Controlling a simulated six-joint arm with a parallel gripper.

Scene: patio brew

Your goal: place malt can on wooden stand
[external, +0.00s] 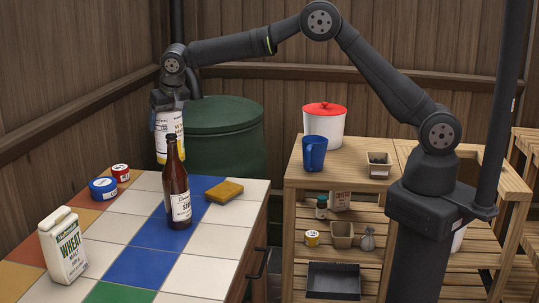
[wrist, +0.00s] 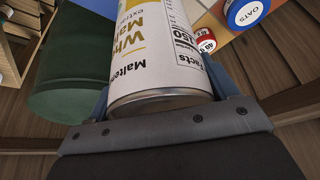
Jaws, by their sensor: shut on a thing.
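My gripper (external: 169,112) is shut on the malt can (external: 169,142), a white can with yellow lettering. The can hangs upright near the back edge of the tiled counter, behind the brown bottle; its exact height is hard to tell. In the wrist view the malt can (wrist: 150,50) shows its label upside down between my blue fingers. The wooden stand (external: 335,176), a slatted shelf unit, is to the right of the counter, well apart from the can. On its top are a red-lidded white pot (external: 323,128), a blue mug (external: 314,153) and a small tray (external: 379,165).
On the counter (external: 205,244) are a brown bottle (external: 177,190), a yellow sponge (external: 224,191), a wheat carton (external: 63,246), a blue OATS tin (external: 103,189) and a red tin (external: 121,173). A green barrel (external: 222,135) stands behind. The stand's front top is partly clear.

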